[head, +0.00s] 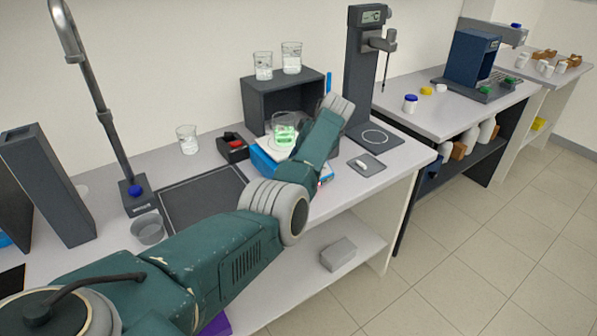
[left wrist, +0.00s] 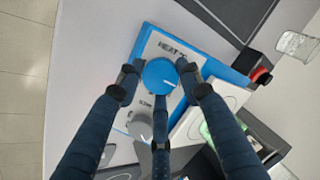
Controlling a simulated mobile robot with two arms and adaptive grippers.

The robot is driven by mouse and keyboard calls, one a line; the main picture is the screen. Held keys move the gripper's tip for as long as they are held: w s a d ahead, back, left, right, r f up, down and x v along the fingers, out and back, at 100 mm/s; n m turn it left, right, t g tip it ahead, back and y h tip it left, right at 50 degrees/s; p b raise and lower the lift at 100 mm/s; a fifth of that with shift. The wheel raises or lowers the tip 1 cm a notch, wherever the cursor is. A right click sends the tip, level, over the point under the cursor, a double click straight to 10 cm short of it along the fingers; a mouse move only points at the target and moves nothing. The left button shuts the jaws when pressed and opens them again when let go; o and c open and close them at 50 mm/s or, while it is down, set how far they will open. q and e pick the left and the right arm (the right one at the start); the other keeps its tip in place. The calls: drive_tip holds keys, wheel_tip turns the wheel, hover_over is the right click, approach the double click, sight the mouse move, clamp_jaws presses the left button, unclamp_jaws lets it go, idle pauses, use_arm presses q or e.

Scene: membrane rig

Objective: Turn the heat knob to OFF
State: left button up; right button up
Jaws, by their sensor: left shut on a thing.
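The blue heat knob (left wrist: 158,72) is on the front panel (left wrist: 143,49) of the hot plate, under a printed HEAT label, in the left wrist view. My left gripper (left wrist: 160,78) is shut on this knob, with its dark fingers around the rim. A grey knob (left wrist: 140,127) sits beside it on the same panel, partly behind the fingers. In the head view the blue and white hot plate (head: 262,162) stands on the bench, with a beaker of green liquid (head: 284,135) on top. My left arm hides the knobs there. The knob's pointer setting cannot be read. My right gripper is not in view.
A black box with a red button (head: 232,148) stands left of the hot plate. A dark shelf (head: 262,100) with two beakers is behind it. A grey stand instrument (head: 365,70) is to the right. An empty-looking beaker (head: 187,138) stands behind the dark sink area.

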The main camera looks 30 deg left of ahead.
use_arm(q)
drive_tip(key=shift+s+f, duration=0.25)
drive_tip(key=shift+f, duration=0.1)
drive_tip(key=o, duration=1.1)
drive_tip(key=shift+r, duration=0.3)
drive_tip(key=shift+d+r, duration=0.15)
drive_tip(key=shift+r, duration=0.1)
drive_tip(key=v, duration=1.1)
drive_tip(key=shift+r, duration=0.1)
